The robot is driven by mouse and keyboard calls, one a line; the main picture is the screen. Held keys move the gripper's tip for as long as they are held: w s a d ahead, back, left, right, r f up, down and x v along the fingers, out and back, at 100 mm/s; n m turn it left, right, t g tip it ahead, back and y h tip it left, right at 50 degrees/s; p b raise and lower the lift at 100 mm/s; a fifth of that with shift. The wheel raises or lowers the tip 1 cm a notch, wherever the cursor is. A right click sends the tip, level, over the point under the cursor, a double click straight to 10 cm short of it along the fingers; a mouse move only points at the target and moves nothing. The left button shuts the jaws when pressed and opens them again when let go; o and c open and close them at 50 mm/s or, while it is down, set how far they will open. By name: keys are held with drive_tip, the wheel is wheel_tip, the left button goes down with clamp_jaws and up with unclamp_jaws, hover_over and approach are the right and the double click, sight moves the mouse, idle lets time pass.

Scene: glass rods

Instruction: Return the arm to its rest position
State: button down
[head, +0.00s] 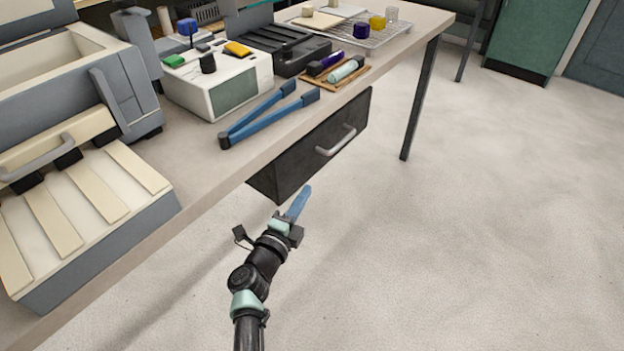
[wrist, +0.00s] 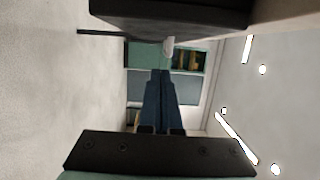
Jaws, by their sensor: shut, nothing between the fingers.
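My gripper (head: 299,204) is in front of the bench, over open floor, just below and in front of the black drawer (head: 315,150). Its blue fingers are together with nothing between them. In the wrist view my gripper (wrist: 160,75) also shows its blue fingers closed, pointing toward the far wall and a green cabinet. My arm reaches up from the bottom of the head view and is clear of the bench.
The bench (head: 190,160) carries blue tongs (head: 265,115), a white device (head: 215,88), a wooden tray (head: 335,75) with tubes, and a wire rack (head: 375,35) with small blocks. A grey machine (head: 90,210) stands at left. The floor (head: 480,220) at right is free.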

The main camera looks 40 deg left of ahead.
drive_tip(key=p+v, duration=0.1)
drive_tip(key=v, duration=0.6)
drive_tip(key=shift+p, duration=0.35)
